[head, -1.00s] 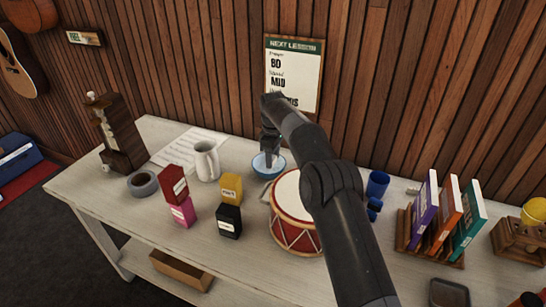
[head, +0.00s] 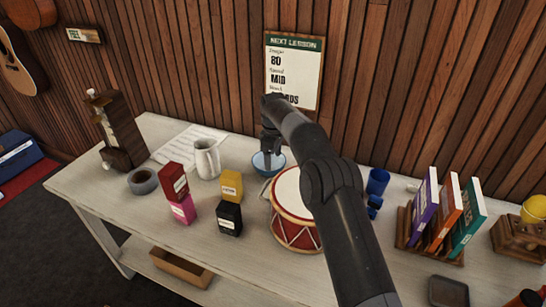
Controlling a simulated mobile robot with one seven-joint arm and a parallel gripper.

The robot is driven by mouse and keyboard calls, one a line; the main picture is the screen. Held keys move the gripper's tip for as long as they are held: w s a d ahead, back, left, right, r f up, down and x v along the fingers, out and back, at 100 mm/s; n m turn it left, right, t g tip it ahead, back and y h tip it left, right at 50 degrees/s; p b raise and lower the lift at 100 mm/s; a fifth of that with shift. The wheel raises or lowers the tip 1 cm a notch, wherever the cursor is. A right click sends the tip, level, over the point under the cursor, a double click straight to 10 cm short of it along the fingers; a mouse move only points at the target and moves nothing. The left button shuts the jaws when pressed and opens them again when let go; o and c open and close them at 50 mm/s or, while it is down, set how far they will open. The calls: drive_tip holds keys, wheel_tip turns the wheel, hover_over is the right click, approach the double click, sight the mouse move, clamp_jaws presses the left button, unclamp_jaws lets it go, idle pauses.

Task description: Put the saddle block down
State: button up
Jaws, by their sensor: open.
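My gripper (head: 269,156) points down at the blue bowl (head: 277,166) behind the drum, its fingertips at or just over the bowl's opening. It is open, and I see nothing held in it. The bowl's inside is partly hidden by my gripper.
A red drum (head: 295,232) stands close in front of the bowl, partly behind my arm. A white pitcher (head: 207,158) is left of the bowl, with a grey tape roll (head: 142,181) farther left.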

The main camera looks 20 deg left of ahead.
wheel_tip(320, 180, up, 9)
drive_tip(key=shift+f, duration=0.15)
idle(0.4)
